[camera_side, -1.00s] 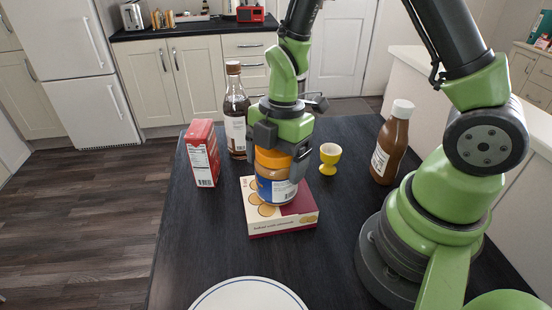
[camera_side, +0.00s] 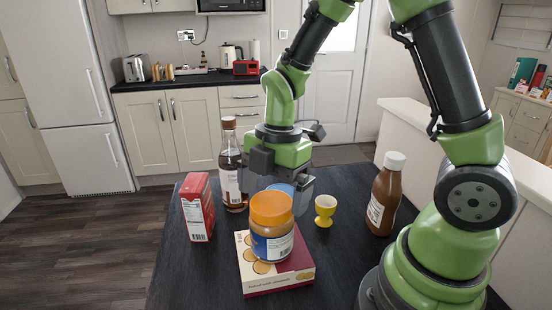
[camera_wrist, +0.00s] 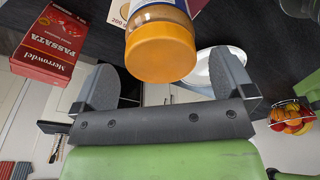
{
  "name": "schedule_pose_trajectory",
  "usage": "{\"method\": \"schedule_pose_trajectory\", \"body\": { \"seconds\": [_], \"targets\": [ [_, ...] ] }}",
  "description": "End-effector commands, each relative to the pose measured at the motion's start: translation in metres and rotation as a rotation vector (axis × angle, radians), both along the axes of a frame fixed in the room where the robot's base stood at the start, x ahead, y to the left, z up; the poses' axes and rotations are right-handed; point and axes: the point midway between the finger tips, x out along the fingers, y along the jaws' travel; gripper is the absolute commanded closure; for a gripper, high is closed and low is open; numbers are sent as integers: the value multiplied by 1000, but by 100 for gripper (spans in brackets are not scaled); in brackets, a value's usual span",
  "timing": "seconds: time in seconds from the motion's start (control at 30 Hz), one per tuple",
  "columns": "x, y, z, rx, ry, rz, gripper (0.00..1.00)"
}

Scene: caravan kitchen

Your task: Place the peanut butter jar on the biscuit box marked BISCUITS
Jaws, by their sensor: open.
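The peanut butter jar (camera_side: 272,248), with an orange lid and blue label, stands upright on the biscuit box (camera_side: 302,265). The box lies flat on the dark table, with biscuits pictured on top; the word BISCUITS cannot be read here. My gripper (camera_side: 278,190) is open, just behind and above the jar in the side view. In the wrist view the jar's lid (camera_wrist: 160,54) shows beyond my two spread fingers (camera_wrist: 167,85), apart from them. A corner of the box (camera_wrist: 119,12) shows there behind the jar.
A red passata carton (camera_side: 197,210) and a dark bottle (camera_side: 231,172) stand left of the box. A yellow egg cup (camera_side: 325,210) and a brown sauce bottle (camera_side: 384,198) stand to the right. A white plate (camera_wrist: 205,66) shows in the wrist view.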

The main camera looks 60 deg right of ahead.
Motion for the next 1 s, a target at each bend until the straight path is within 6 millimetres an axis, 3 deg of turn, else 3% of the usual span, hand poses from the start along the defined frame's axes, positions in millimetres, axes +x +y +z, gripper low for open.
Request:
{"method": "schedule_pose_trajectory", "body": {
  "seconds": [0.2,0.47,0.57,0.77,1.0],
  "targets": [
    [0,-7,45,-3,-6,-4,0],
    [-1,-11,70,-2,-3,-15,0],
    [-6,-10,81,-1,-24,-112,0],
    [-36,-4,120,71,-118,-644,0],
    [-83,2,150,342,-169,-1385,0]
  ]
}}
